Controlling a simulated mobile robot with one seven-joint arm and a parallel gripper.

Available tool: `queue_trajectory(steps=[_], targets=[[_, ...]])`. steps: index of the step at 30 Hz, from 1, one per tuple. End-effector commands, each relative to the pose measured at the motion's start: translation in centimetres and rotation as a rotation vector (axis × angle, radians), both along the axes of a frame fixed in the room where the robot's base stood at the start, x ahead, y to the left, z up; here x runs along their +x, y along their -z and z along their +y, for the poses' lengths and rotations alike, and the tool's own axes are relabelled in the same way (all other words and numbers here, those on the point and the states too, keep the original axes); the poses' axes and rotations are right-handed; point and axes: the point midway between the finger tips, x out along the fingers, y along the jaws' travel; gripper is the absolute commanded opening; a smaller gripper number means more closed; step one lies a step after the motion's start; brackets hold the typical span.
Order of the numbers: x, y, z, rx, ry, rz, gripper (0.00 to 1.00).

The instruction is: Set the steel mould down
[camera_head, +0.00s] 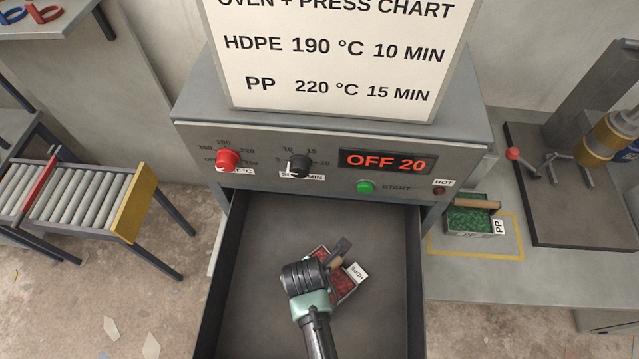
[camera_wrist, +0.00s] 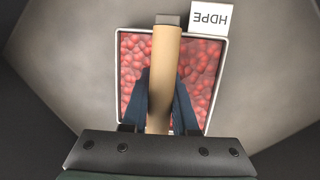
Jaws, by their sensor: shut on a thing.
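The steel mould (camera_head: 345,286) is a small open box of red pellets with a wooden bar handle (camera_wrist: 163,62) and a white HDPE tag (camera_head: 356,272). It is over the floor of the open oven drawer (camera_head: 275,236). In the wrist view the mould (camera_wrist: 224,92) fills the middle, with its tag (camera_wrist: 207,22) at the top right. My gripper (camera_head: 335,257) reaches down from above and is shut on the handle, its dark fingers (camera_wrist: 162,100) on either side. I cannot tell whether the mould touches the drawer floor.
The oven (camera_head: 455,150) shows OFF 20. Drawer walls stand left and right, with bare floor around the mould. A second mould with green pellets (camera_head: 468,219), tagged PP, sits inside a yellow outline on the right bench (camera_head: 480,283). A roller conveyor (camera_head: 75,197) stands left.

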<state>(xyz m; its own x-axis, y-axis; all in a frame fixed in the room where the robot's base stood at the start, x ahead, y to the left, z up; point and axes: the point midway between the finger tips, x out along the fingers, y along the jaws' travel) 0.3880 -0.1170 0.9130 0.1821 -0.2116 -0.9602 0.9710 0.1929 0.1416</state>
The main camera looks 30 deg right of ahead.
Motion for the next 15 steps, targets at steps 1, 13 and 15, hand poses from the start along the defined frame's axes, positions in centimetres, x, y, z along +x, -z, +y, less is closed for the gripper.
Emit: queue_trajectory(steps=[1, 13, 15], targets=[[0.13, -0.01, -0.05, -0.001, 0.000, -0.003, 0.00], [-0.01, 0.09, 0.01, 0.000, 0.000, 0.000, 0.57], [-0.01, 0.02, 0.00, 0.000, 0.000, 0.000, 0.57]])
